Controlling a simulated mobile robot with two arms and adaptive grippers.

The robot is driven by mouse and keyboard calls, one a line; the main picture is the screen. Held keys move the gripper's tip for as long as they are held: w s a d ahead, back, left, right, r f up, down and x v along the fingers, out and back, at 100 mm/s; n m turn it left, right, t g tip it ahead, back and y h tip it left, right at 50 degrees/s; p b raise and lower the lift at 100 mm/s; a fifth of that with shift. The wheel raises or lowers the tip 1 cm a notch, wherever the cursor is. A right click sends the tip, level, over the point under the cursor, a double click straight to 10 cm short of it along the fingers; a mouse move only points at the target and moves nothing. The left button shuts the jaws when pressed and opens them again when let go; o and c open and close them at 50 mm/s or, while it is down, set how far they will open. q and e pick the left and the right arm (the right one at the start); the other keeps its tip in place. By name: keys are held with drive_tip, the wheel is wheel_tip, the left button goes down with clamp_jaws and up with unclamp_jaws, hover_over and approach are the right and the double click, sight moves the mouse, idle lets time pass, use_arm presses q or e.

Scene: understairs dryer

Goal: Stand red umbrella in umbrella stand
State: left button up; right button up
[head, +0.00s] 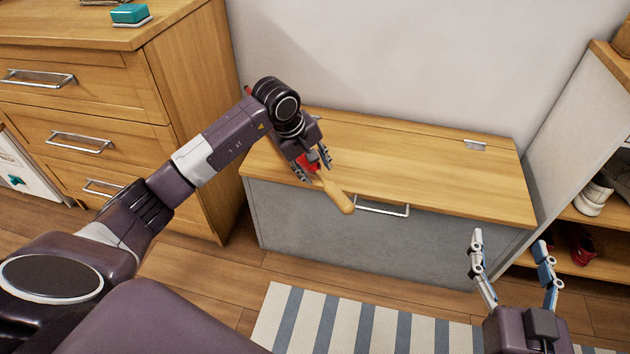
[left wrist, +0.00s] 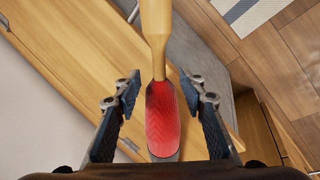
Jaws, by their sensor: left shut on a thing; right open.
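The red umbrella (head: 337,194) has a pale wooden handle that points down and right from my left gripper (head: 314,164) in the head view. My left gripper is shut on its red part, above the wooden bench. In the left wrist view, the red body of the umbrella (left wrist: 163,120) lies between the two fingers, with the wooden handle toward the top of the picture. The rest of the umbrella is mostly hidden behind my gripper and arm in the head view. My right gripper (head: 509,242) is open and empty at the lower right. I see no umbrella stand in either view.
A bench (head: 440,170) with a wooden lid and grey front stands against the wall. A wooden drawer chest (head: 190,110) is at left, with a teal sponge-like item (head: 130,14) on top. A shoe rack (head: 585,215) is at right. A striped rug (head: 345,325) lies in front.

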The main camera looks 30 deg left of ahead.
use_arm(q)
drive_tip(key=shift+f+b, duration=0.45)
drive_tip(key=shift+f, duration=1.4)
use_arm(e)
drive_tip(key=shift+s+a+r+t+y, duration=0.15)
drive_tip(key=shift+r+t, duration=0.5)
drive_tip(key=shift+r, duration=0.7)
drive_tip(key=shift+w+a+r+t+y, duration=0.2)
drive_tip(key=shift+r+t, duration=0.45)
drive_tip(key=shift+r, duration=0.65)
drive_tip(key=shift+r, duration=0.15)
use_arm(q)
drive_tip(key=shift+f, duration=0.15)
drive_tip(key=o, duration=1.5)
use_arm(e)
drive_tip(key=shift+s+r+t, duration=0.25)
drive_tip(key=shift+r+t, duration=0.05)
